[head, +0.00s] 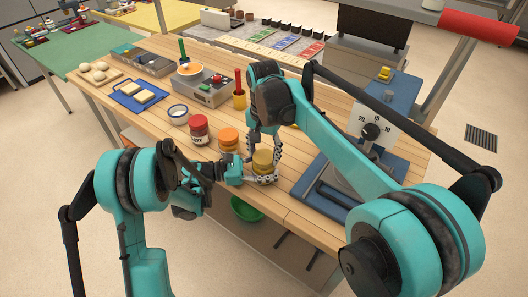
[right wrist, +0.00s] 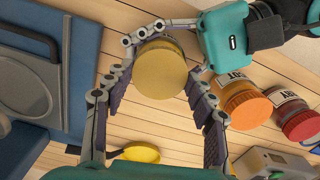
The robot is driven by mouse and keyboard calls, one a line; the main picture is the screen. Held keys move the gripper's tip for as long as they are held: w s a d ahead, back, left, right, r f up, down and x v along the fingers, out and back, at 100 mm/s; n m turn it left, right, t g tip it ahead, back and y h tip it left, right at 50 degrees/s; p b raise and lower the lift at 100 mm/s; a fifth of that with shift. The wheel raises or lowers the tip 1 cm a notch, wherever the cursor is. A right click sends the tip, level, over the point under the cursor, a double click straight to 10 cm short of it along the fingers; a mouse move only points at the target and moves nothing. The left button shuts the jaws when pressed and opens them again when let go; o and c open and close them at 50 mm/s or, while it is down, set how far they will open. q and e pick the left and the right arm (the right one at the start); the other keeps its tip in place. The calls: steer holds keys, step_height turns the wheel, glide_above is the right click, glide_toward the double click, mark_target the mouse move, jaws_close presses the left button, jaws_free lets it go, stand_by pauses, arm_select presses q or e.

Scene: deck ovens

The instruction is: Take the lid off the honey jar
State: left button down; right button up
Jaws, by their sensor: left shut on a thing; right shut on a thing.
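The honey jar (head: 264,175) stands upright near the table's front edge, mostly hidden by the grippers. Its round golden lid (head: 263,157) is on top; the lid shows large in the right wrist view (right wrist: 160,72), with part of the jar (right wrist: 172,40) behind it. My left gripper (head: 256,178) comes in low from the left and is shut around the jar's body. My right gripper (head: 264,150) points down from above, its fingers on both sides of the lid, shut on it. I cannot tell whether there is a gap between lid and jar.
An orange-lidded jar (head: 228,138) and a red-lidded jar (head: 199,127) stand to the left. A green bowl (head: 246,208) is below the table edge.

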steer(key=n, duration=0.4)
steer(key=shift+n, duration=0.4)
steer(key=n, duration=0.4)
steer(key=shift+n, duration=0.4)
steer(key=n, duration=1.1)
steer(key=shift+n, duration=0.3)
steer(key=n, duration=0.4)
steer(key=shift+r+n, duration=0.1)
steer(key=shift+n, duration=0.2)
steer(key=n, duration=0.4)
steer(key=shift+n, duration=0.3)
steer(key=n, duration=0.3)
steer(key=shift+n, duration=0.4)
steer(key=shift+r, duration=0.15)
steer(key=shift+r, duration=0.95)
